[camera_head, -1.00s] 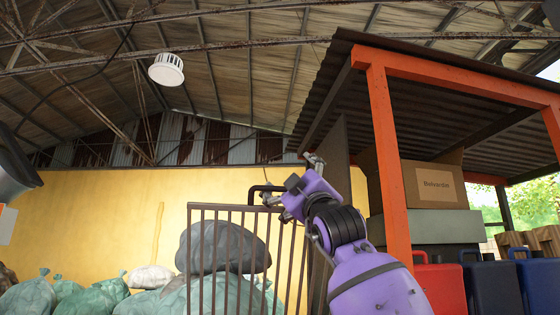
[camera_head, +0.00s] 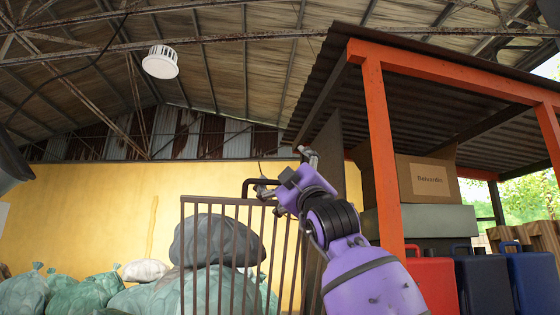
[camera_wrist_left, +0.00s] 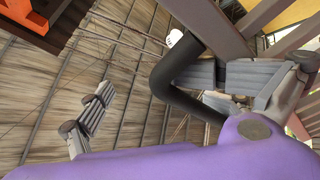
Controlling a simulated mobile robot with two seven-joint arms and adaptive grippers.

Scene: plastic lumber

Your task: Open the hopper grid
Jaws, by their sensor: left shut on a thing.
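The hopper grid (camera_head: 206,199) is a brown metal frame with upright bars, standing in the lower middle of the head view. A black bent handle (camera_head: 257,181) rises from its top right. My left gripper (camera_head: 284,178), purple with grey fingers, is at this handle and shut on it. In the left wrist view the black handle (camera_wrist_left: 170,82) bends past the grey finger on the right, with brown grid bars (camera_wrist_left: 212,22) behind. The other finger stands apart on the left of that view. The exact contact is partly hidden. My right gripper is not in view.
Dark and green bags (camera_head: 217,240) are piled behind the grid. A shed with an orange post (camera_head: 383,160) stands close on the right, with a cardboard box (camera_head: 428,182) and red and blue cases (camera_head: 432,285). A white lamp (camera_head: 160,62) hangs overhead.

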